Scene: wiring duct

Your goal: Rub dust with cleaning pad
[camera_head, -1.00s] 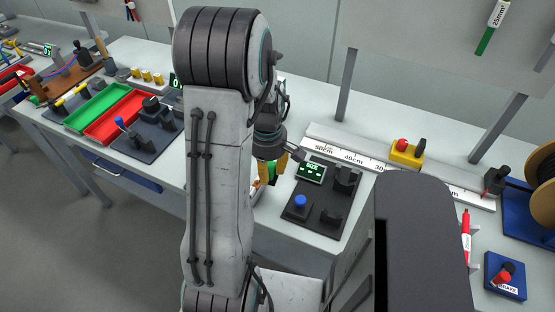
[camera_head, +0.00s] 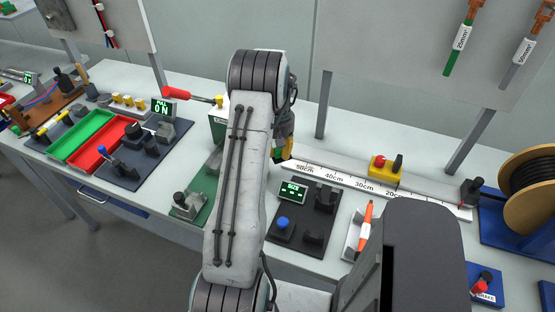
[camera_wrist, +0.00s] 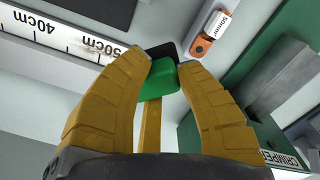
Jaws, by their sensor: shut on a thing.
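My gripper (camera_wrist: 163,72) shows in the wrist view with its two yellow fingers closed on a small green block with a dark part, which looks like the cleaning pad (camera_wrist: 158,84). In the head view my gripper (camera_head: 284,146) is partly hidden behind my arm, above the back of the bench near the left end of the ruler (camera_head: 345,181). A little green shows below its fingers there. I cannot make out any dust in either view. Whether the pad touches a surface is not clear.
A panel with a small green screen (camera_head: 293,190) and a blue knob stands in front of the ruler. The green crimper base (camera_wrist: 262,126) lies close right in the wrist view. A yellow block (camera_head: 384,168) sits on the ruler; a cable spool (camera_head: 530,190) stands far right.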

